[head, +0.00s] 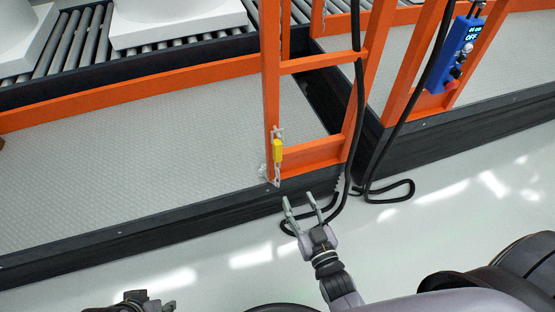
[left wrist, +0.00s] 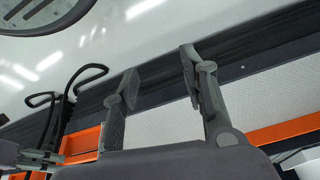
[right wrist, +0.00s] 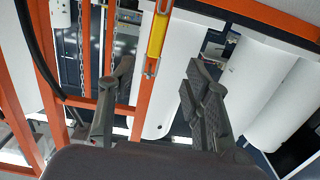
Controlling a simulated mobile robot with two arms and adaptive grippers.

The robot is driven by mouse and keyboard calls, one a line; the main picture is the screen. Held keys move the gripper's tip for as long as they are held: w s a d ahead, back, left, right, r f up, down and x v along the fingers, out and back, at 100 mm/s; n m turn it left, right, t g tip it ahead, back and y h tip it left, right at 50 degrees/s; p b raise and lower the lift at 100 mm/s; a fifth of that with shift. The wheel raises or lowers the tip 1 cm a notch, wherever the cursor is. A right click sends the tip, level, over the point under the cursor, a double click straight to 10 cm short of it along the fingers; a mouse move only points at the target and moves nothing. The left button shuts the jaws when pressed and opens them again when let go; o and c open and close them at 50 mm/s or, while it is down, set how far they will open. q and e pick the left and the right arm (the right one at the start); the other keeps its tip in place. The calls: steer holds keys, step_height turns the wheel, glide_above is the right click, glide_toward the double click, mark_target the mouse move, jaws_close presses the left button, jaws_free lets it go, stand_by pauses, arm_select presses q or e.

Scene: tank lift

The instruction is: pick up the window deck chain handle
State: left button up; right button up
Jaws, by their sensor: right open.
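The yellow chain handle (head: 278,150) hangs upright on a short chain against the orange post left of the gap in the frame. It also shows in the right wrist view (right wrist: 157,37), beyond and between the fingertips. My right gripper (head: 300,199) is open and empty, below and slightly right of the handle in the head view, apart from it. Its two spread fingers show in the right wrist view (right wrist: 159,68). My left gripper (head: 150,300) is at the bottom edge of the head view. In the left wrist view (left wrist: 160,70) its fingers are apart with nothing between them.
Orange posts and rails (head: 320,62) frame the deck (head: 170,135). A black cable (head: 400,193) hangs down and loops on the floor near my right gripper. A blue control box (head: 456,55) hangs at the right. White tanks rest on rollers (head: 75,40) behind.

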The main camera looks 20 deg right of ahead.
steer(key=w+r, duration=0.1)
steer(key=w, duration=0.2)
steer(key=b, duration=0.3)
glide_toward(279, 152)
steer(key=w, duration=0.4)
steer(key=shift+w+a+f, duration=0.15)
steer(key=shift+w+f, duration=0.05)
steer(key=w+b, duration=0.1)
steer(key=w, duration=0.4)
steer(key=shift+w, duration=0.25)
arm_select(q)
steer(key=w+d+r+t+h, duration=0.1)
steer(key=w+d+r+t, duration=0.1)
steer(key=w+r+t, duration=0.3)
steer(key=w+d+r+t+h, duration=0.1)
steer(key=w+d+r+t, duration=0.2)
steer(key=w, duration=0.7)
step_height(279, 152, up, 4)
steer(key=t, duration=0.2)
steer(key=shift+d+f+m+t+h, duration=0.25)
steer(key=shift+d+m+t+h, duration=0.05)
steer(key=shift+t+h, duration=0.1)
steer(key=shift+w, duration=0.1)
arm_select(e)
steer(key=shift+c, duration=0.2)
jaws_close()
